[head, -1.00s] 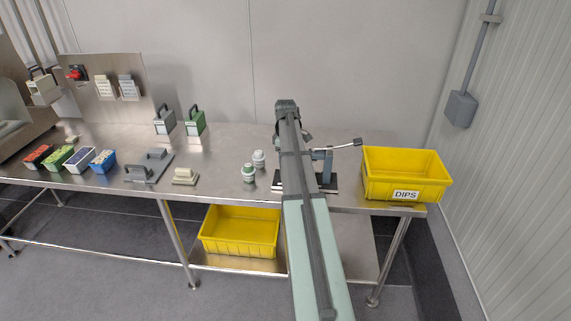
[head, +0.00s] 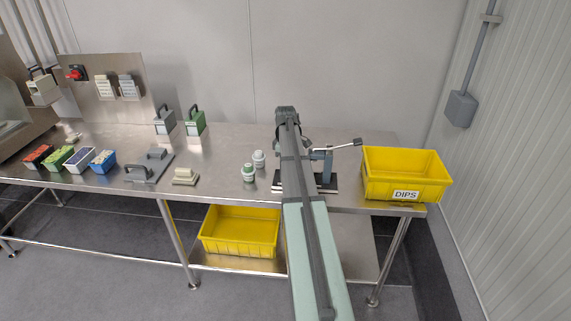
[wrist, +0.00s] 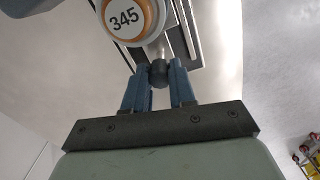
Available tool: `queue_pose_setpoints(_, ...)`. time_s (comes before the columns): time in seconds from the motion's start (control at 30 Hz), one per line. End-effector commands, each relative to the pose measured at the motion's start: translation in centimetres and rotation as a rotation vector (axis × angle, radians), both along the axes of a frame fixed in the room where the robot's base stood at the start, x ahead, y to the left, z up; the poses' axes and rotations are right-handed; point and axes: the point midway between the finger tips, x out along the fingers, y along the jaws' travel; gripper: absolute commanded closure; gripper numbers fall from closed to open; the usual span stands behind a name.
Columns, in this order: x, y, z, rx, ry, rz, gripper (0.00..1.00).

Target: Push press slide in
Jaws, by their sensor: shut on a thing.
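The press (head: 326,164) stands on the bench just left of the yellow DIPS bin, partly hidden behind my arm. Its lever sticks out to the right. In the wrist view, the dark round knob (wrist: 160,73) of the press slide sits between the blue fingers of my gripper (wrist: 160,80), which is shut on it. The knob's metal rod runs to the slide track (wrist: 183,35). A round white piece with an orange ring marked 345 (wrist: 125,16) shows just beyond the knob. My gripper is hidden in the head view.
The yellow DIPS bin (head: 405,175) stands close to the right of the press. Two small capped jars (head: 249,173) stand to its left. A stamp block (head: 185,176), a grey tool (head: 147,167) and several coloured trays (head: 103,160) lie further left. A yellow crate (head: 240,231) sits on the lower shelf.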

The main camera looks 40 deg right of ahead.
Motion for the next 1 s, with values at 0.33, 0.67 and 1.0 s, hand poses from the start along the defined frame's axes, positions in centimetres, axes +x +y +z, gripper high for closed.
queue_pose_setpoints(0.33,0.0,0.0,0.0,0.000,0.000,0.000,1.00)
queue_pose_setpoints(0.67,-0.8,-0.8,0.0,0.000,0.000,-0.002,1.00)
queue_pose_setpoints(1.0,-3.1,-3.1,0.0,-0.001,0.001,0.000,1.00)
